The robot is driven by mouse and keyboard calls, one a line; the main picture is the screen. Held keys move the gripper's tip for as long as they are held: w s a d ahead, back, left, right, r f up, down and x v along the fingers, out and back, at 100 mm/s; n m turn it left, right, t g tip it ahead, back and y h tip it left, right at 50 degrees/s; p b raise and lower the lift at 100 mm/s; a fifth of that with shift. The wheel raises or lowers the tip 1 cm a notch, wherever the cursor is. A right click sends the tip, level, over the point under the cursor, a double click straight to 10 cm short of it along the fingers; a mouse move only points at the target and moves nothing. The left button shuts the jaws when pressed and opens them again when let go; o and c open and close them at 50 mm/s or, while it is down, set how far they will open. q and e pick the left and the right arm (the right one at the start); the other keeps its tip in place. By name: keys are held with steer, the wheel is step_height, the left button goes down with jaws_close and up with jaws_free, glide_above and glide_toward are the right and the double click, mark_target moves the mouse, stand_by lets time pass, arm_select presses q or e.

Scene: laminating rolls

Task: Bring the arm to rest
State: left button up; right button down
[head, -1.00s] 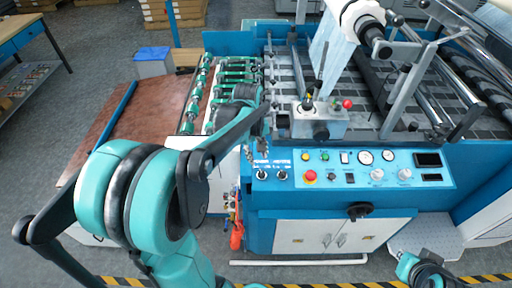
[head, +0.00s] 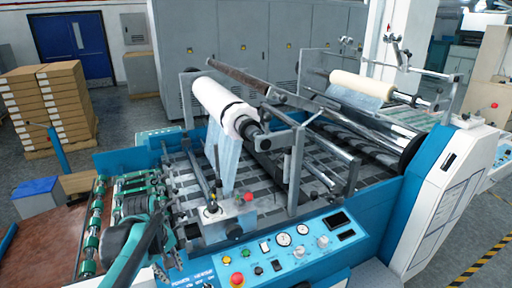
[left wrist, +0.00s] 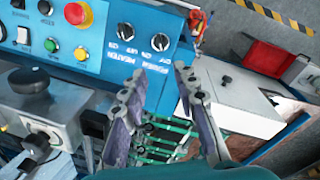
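My left arm comes in at the lower left of the head view, and its dark gripper (head: 166,238) is beside the left end of the machine's control panel (head: 292,248). In the left wrist view the two grey-purple fingers of the left gripper (left wrist: 161,72) stand apart, with nothing between them. They are in front of the panel's two black rotary switches (left wrist: 142,42) and green rollers (left wrist: 172,136). I see no contact with the panel. My right gripper is outside both current views.
The laminating machine fills the middle, with a white film roll (head: 225,106) and metal bars above its bed. A second cream roll (head: 361,84) is behind. A brown tabletop (head: 38,240), a blue-lidded bin (head: 36,196) and stacked boxes (head: 45,100) are at left.

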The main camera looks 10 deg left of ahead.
arm_select(q)
steer(key=s+d+f+m+t+b, duration=0.5)
steer(key=s+d+f+m, duration=0.1)
steer(key=s+d+m, duration=0.4)
steer(key=shift+d+m+t+y, duration=0.3)
steer(key=shift+d+m+t, duration=0.1)
steer(key=shift+d+m, duration=0.6)
